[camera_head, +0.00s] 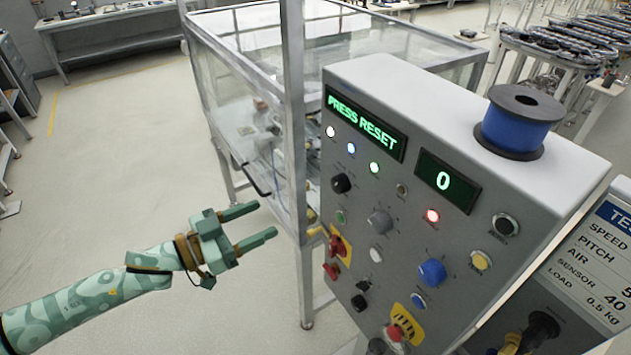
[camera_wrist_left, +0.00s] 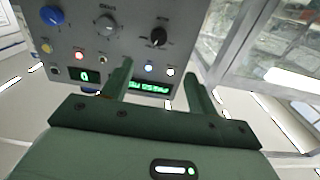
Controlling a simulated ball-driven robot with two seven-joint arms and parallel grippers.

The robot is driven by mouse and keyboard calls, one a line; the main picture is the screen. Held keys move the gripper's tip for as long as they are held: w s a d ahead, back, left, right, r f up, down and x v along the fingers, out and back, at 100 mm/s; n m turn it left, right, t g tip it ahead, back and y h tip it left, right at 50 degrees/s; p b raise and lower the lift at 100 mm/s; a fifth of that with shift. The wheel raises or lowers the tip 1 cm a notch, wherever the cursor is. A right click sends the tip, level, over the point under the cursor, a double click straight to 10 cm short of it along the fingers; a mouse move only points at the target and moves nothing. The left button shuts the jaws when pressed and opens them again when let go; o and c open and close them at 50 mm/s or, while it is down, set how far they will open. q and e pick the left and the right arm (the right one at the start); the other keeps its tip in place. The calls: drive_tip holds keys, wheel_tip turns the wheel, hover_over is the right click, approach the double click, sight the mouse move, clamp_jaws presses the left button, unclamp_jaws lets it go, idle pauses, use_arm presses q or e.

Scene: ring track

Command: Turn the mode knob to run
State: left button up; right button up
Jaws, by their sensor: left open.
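The grey control panel (camera_head: 405,190) carries three knobs: a black knob (camera_head: 342,183), a grey knob (camera_head: 380,221) and a blue knob (camera_head: 432,272). The lettering is too small to tell which is the mode knob or where any points. In the left wrist view the black knob (camera_wrist_left: 158,37) lies just beyond the fingers, with the grey knob (camera_wrist_left: 107,25) and blue knob (camera_wrist_left: 50,16) to its left. My left gripper (camera_head: 266,219) is open and empty, left of the panel and apart from it. My right gripper is not in view.
The green display (camera_head: 366,122) reads "PRESS RESET"; the small display (camera_head: 447,181) reads 0. Red switches (camera_head: 338,246) and a red button (camera_head: 396,333) sit low on the panel. A blue spool (camera_head: 520,122) stands on top. A glass-walled frame (camera_head: 290,120) stands behind the gripper.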

sight(335, 186)
use_arm(q)
drive_tip(key=p+x, duration=0.1)
drive_tip(key=x, duration=1.5)
drive_tip(key=shift+d, duration=0.35)
drive_tip(key=shift+c, duration=0.3)
drive_tip(key=c, duration=0.9)
